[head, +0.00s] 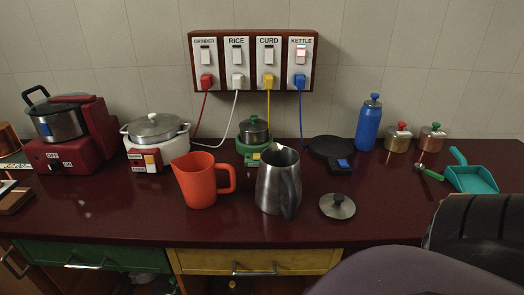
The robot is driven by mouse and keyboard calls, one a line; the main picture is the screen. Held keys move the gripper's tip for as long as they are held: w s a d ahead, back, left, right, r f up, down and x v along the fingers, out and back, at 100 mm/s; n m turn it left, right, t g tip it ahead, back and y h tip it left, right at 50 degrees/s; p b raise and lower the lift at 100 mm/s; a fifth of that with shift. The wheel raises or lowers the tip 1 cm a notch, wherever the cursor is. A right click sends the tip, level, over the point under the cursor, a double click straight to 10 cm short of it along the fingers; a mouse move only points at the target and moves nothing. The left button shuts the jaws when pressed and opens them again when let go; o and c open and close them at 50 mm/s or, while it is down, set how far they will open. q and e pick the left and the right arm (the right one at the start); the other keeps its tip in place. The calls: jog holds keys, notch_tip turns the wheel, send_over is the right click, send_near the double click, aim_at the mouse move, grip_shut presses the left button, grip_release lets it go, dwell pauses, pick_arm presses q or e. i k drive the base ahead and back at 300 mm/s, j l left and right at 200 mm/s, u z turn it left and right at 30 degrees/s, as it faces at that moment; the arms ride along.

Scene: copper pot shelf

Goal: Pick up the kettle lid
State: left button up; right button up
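The kettle lid (338,207) is a round silver disc with a dark knob on top. It lies flat on the dark red counter (120,215), to the right of the steel kettle (272,183) and apart from it. The kettle stands upright and open-topped, with its dark handle towards the front. No gripper shows in the head view, so neither gripper's opening can be seen.
An orange jug (197,182) stands left of the kettle. A black pan (331,153) lies behind the lid. A dark chair back (478,228) and a purplish rounded shape (400,273) block the front right. Counter around the lid is clear.

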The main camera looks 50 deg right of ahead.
aim_at(338, 205)
jog(key=z, duration=2.1)
